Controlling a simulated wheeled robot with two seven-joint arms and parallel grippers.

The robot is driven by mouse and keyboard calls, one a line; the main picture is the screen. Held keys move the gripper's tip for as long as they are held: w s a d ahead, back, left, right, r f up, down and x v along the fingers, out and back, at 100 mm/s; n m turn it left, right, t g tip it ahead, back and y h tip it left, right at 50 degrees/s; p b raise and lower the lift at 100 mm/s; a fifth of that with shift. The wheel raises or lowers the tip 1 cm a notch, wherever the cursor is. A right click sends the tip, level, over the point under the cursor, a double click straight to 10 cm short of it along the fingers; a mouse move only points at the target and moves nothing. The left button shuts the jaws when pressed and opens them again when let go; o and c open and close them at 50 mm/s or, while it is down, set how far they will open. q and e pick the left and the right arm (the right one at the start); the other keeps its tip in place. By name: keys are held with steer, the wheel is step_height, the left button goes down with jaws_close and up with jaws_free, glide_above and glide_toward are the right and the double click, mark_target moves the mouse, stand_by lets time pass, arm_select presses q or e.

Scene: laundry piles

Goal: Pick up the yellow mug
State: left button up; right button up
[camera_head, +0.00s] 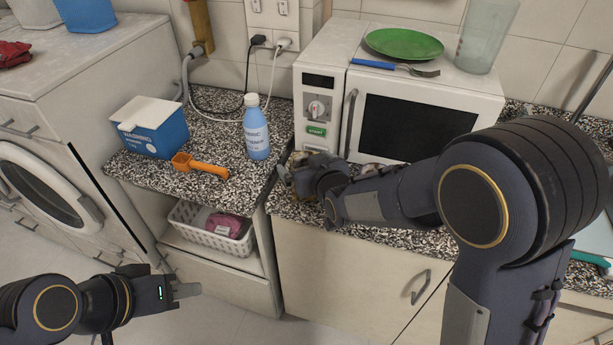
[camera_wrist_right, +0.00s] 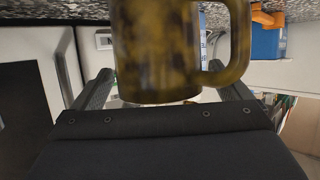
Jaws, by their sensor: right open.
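The yellow mug (camera_wrist_right: 158,45) is a mottled yellow-brown mug filling the top middle of the right wrist view, its handle (camera_wrist_right: 236,45) on the right. In the head view it is mostly or wholly hidden by my right gripper (camera_head: 297,175), which is low over the counter in front of the microwave. In the wrist view my right gripper's fingers are open, one on each side of the mug; I cannot tell whether they touch it. My left gripper (camera_head: 184,290) is at lower left in front of the cabinets, apart from everything; its jaws do not show clearly.
The white microwave (camera_head: 327,80) stands behind my right gripper, with a green plate (camera_head: 403,43), a fork and a glass on top. A blue bottle (camera_head: 256,130), a blue-white box (camera_head: 150,135) and an orange object (camera_head: 200,166) stand on the counter to the left.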

steer(key=shift+c, duration=0.5)
steer(key=c, duration=1.2)
steer(key=shift+o, duration=0.2)
steer(key=shift+r, duration=0.1)
